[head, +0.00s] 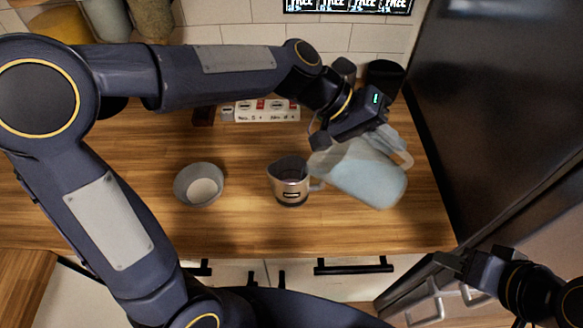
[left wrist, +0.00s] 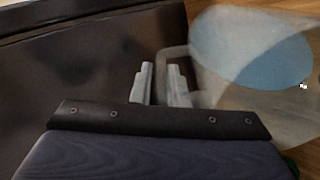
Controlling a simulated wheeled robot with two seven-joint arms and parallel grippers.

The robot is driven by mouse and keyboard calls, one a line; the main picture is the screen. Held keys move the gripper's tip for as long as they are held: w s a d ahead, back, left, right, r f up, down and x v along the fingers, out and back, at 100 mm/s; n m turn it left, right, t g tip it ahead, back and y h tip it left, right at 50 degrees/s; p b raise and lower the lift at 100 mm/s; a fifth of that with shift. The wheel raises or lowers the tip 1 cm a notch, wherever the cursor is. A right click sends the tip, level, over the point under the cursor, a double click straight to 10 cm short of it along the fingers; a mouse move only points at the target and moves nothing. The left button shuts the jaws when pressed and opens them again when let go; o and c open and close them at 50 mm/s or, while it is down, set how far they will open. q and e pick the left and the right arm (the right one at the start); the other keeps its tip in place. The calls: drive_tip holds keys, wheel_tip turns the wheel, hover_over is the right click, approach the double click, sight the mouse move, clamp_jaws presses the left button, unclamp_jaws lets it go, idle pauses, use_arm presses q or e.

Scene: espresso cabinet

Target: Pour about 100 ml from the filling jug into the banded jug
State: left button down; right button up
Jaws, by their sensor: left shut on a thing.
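The filling jug (head: 362,174) is a large translucent jug with pale blue liquid in it. It is tilted, its mouth end to the left near the banded jug's rim. My left gripper (head: 384,136) is shut on the filling jug's handle; in the left wrist view the fingers (left wrist: 161,85) are at the handle, beside the jug's body (left wrist: 240,50). My right gripper (head: 462,268) is at the lower right, away from both jugs.
A grey bowl (head: 199,186) stands left of the banded jug on the wooden counter (head: 140,170). A white labelled strip (head: 262,110) and dark containers (head: 384,77) are at the back. A tall dark cabinet (head: 490,110) bounds the right side. The front counter is clear.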

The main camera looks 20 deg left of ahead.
use_arm(q)
drive_tip(key=shift+a+r+h+b, duration=0.5)
drive_tip(key=shift+a+r+b, duration=0.15)
drive_tip(key=shift+b, duration=0.2)
idle(2.8)
